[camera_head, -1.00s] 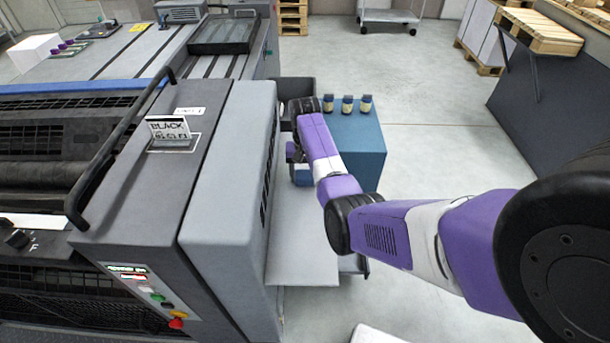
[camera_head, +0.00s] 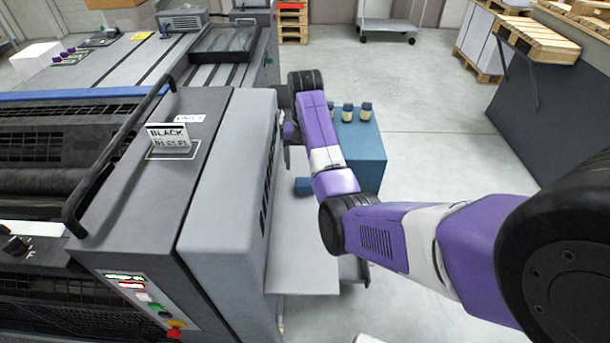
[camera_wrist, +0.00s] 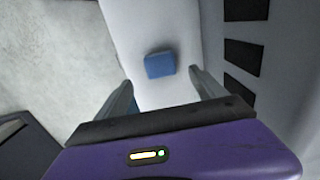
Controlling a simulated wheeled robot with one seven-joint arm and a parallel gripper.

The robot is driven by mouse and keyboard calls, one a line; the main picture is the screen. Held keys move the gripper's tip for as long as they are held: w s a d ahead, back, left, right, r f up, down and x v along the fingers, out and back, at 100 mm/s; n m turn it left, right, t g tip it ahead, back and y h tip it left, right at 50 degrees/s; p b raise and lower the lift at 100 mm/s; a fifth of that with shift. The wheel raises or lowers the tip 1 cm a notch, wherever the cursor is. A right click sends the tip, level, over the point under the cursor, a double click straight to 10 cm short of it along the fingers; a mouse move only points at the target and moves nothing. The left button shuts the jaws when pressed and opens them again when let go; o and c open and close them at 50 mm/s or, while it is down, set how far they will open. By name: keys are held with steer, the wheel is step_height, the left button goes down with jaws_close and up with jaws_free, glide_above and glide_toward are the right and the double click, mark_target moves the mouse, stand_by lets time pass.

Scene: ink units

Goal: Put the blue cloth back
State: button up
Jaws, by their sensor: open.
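The blue cloth (camera_head: 303,186), a small folded block, lies on a pale flat shelf (camera_head: 303,255) beside the grey machine. It also shows in the wrist view (camera_wrist: 159,64), lying flat on the pale surface. My gripper (camera_wrist: 160,82) is open and empty above the cloth, with the cloth seen between and beyond its two fingertips. In the head view the gripper is mostly hidden behind my purple arm, close to the machine's side.
A blue cabinet (camera_head: 362,152) with small dark-capped bottles (camera_head: 365,112) stands just right of my arm. The grey machine (camera_head: 225,190), with its "BLACK" sign (camera_head: 169,138), walls the left side. Open floor (camera_head: 440,140) lies to the right.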

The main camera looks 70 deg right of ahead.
step_height(320, 180, up, 3)
steer(key=shift+p, duration=0.6)
steer(key=shift+s, duration=0.1)
